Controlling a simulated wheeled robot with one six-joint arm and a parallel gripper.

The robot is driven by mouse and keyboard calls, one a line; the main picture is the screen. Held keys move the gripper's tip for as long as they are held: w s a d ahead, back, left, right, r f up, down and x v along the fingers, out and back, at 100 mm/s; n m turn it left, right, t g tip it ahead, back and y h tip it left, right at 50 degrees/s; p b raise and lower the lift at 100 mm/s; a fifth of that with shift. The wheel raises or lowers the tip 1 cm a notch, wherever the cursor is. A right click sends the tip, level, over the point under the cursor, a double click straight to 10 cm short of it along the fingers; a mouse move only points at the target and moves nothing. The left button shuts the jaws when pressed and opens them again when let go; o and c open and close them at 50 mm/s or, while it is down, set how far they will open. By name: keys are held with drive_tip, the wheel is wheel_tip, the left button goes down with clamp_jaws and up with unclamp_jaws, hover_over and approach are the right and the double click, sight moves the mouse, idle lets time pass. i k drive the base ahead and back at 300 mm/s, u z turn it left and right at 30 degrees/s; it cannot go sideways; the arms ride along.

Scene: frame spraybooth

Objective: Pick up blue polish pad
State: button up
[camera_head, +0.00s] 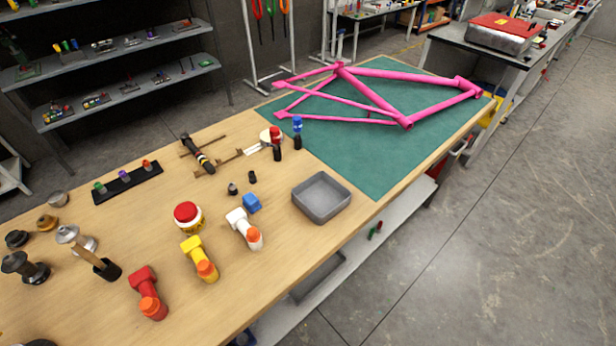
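A small blue block-shaped piece (252,202) sits on the wooden workbench (95,235), just behind a white tool with an orange end (245,228). It is the only loose blue block I see on the bench and may be the blue polish pad. I cannot make out its full shape. A dark bottle with a blue top (297,130) stands farther back by the green mat. My gripper is not in view.
A grey open tray (321,198) is right of the blue piece. Yellow (199,258) and red (148,292) tools and a red-lidded jar (188,216) lie nearby. A pink bike frame (375,100) rests on a green mat (370,160). Floor is open at right.

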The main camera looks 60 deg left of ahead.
sight(252, 203)
drive_tip(key=i, duration=0.65)
drive_tip(key=u, duration=3.3)
drive_tip(key=i, duration=0.5)
drive_tip(key=u, duration=0.1)
